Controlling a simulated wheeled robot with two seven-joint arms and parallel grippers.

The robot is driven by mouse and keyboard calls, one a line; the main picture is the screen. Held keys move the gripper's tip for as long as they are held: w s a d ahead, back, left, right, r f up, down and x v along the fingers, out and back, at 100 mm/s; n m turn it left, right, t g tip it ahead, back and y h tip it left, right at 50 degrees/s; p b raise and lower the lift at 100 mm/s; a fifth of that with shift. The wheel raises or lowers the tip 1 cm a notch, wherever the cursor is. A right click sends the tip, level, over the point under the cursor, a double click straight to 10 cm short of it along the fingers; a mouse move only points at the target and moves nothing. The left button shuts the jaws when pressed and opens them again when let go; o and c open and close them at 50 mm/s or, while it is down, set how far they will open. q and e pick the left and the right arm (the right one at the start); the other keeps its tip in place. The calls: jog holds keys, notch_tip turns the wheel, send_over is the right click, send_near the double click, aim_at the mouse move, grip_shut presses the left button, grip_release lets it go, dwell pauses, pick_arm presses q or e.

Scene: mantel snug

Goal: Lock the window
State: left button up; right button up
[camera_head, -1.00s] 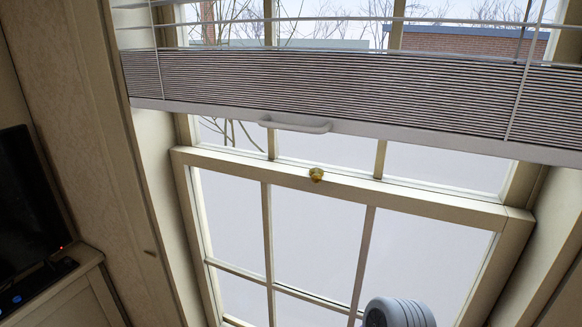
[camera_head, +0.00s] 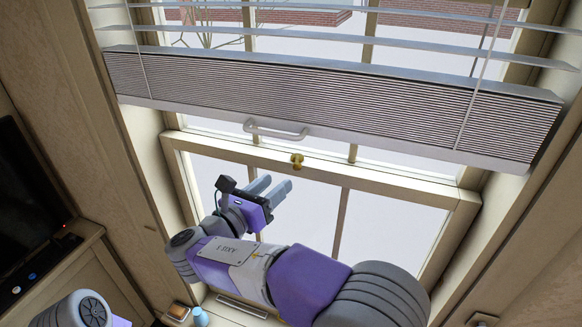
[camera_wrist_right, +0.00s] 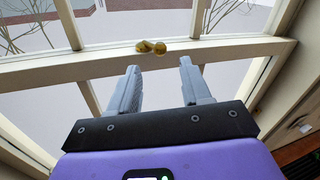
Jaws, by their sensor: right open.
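The window (camera_head: 400,198) has a cream lower sash whose top rail carries a small brass lock (camera_head: 297,160). The lock also shows in the right wrist view (camera_wrist_right: 151,47), just beyond and between the fingertips. My right gripper (camera_head: 276,186) is open and empty, below the lock in the head view and apart from it. Its two grey fingers point toward the rail in the right wrist view (camera_wrist_right: 158,68). My left gripper is not in view; a grey and purple part of mine shows at the bottom left.
A blind (camera_head: 300,105) with a white handle (camera_head: 275,130) hangs above the lock. A dark screen (camera_head: 30,210) stands on a cabinet at the left. A small blue item (camera_head: 200,316) is on the sill area below my right arm.

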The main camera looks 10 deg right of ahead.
aim_at(295, 168)
jog(key=x, duration=0.7)
jog(key=shift+d+f, duration=0.1)
jog(key=shift+c, duration=0.3)
grip_shut()
